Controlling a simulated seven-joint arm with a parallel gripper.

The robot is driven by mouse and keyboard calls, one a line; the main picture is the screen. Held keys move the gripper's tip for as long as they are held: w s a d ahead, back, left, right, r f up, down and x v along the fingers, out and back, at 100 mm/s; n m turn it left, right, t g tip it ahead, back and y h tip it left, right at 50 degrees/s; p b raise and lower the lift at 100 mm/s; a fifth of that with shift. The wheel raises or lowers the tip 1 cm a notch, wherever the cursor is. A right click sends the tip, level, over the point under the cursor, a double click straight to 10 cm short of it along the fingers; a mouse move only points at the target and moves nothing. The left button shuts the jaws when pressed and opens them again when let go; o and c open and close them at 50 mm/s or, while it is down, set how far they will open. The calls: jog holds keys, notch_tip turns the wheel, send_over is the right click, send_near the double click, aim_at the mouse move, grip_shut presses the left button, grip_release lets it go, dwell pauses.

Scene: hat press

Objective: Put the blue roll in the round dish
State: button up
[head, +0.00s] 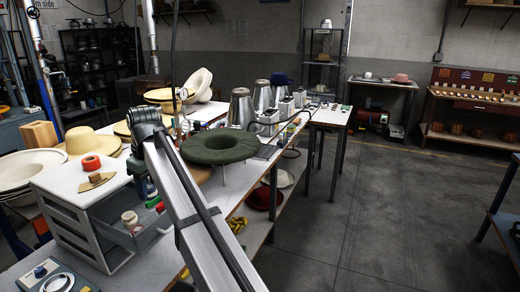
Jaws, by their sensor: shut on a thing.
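My gripper (136,164) is at the dark end of my arm, beside the right edge of a white drawer unit (70,190). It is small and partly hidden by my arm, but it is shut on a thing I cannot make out. I cannot clearly identify a blue roll; small blue and green items (150,188) show just under the dark end. A red roll (91,163) lies on top of the drawer unit. I cannot surely pick out the round dish.
A green felt hat (222,143) stands on the bench right of my arm. Straw hats (92,141) and metal cones (241,108) stand around it. The floor (350,220) on the right is clear.

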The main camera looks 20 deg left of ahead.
jog(key=w+d+f+m, duration=0.2)
jog(key=w+d, duration=0.5)
jog(key=w, duration=0.3)
jog(key=w+d+f+m+t, duration=0.1)
jog(key=w+d+f+m, duration=0.35)
jog(key=d, duration=0.75)
jog(key=w+d+f+m, duration=0.2)
jog(key=w+d+f, duration=0.45)
jog(key=d, duration=0.65)
jog(key=d+f+m, duration=0.3)
jog(key=d, duration=1)
jog(key=d+f+m+h, duration=0.1)
jog(key=d+f+m, duration=0.2)
jog(key=d, duration=1.1)
jog(key=d+f+m, duration=0.3)
jog(key=d+f, duration=0.1)
jog(key=d, duration=1)
jog(key=shift+w+f+t+h, duration=0.25)
jog(key=shift+f+t+h, duration=0.05)
jog(key=shift+t+h, duration=0.1)
jog(key=shift+m, duration=0.25)
